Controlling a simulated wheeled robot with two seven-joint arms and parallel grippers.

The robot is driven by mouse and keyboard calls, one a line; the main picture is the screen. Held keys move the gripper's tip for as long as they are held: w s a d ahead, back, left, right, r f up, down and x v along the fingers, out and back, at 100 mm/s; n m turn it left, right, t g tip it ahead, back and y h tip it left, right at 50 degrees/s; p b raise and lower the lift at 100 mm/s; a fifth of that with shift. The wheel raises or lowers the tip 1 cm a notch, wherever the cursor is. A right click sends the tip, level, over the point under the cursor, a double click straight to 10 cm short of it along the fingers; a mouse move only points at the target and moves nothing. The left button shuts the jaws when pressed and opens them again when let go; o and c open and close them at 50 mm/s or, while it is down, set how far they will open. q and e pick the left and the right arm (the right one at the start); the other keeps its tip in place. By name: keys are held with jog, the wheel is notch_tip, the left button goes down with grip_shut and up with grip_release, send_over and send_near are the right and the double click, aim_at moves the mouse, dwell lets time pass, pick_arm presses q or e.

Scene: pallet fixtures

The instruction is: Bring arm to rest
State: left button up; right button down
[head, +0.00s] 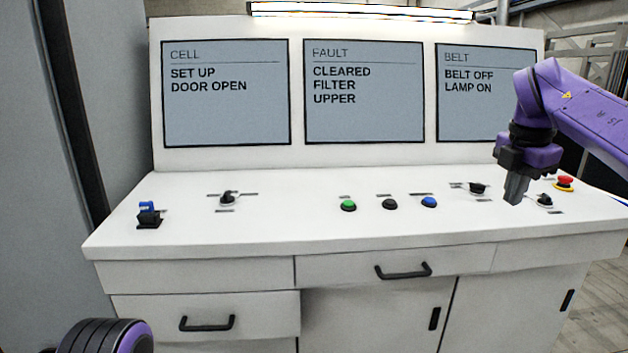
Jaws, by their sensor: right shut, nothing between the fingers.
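My right arm is purple and comes in from the right. Its gripper (515,191) points down over the right part of the white console's top (310,225). The dark fingers are shut with nothing between them. The fingertips show between a black rotary switch (477,188) and another black switch (545,201); I cannot tell whether they touch the top. My left gripper is not in view. A rounded black and purple part of mine shows at the bottom left.
The console carries green (348,205), black (390,204) and blue (429,202) buttons. A red emergency button (565,183) is right of the gripper. Three screens (364,92) stand behind. Drawer handles (403,272) stick out in front. A grey panel (25,170) stands at the left.

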jog(key=w+d+f+n+t+h, duration=0.1)
jog(key=w+f+n+t+h, duration=0.35)
jog(key=f+n+h, duration=0.85)
jog(key=s+a+f+n+t+y, duration=0.1)
jog(key=a+f+n+t+y, duration=0.15)
jog(key=f+n, duration=0.75)
jog(key=s+a+f+n+t+y, duration=0.1)
jog(key=s+a+f+n+y, duration=0.2)
jog(key=f+n, duration=0.75)
jog(key=s+a+f+n+g+y, duration=0.1)
jog(key=s+a+f+n+y, duration=0.15)
jog(key=s+f, duration=0.55)
jog(key=s+a+f+n+g+y, duration=0.15)
jog(key=s+f+n, duration=0.25)
jog(key=s+f, duration=0.45)
jog(key=s+f+n+g+y, duration=0.1)
jog(key=s+f, duration=0.3)
jog(key=s, duration=0.6)
jog(key=s+f+n+g, duration=0.3)
jog(key=s+f, duration=0.1)
jog(key=s, duration=0.7)
jog(key=shift+d+n+g+y, duration=0.3)
jog(key=shift+d+g+y, duration=0.05)
jog(key=shift+d, duration=0.1)
jog(key=shift+f, duration=0.1)
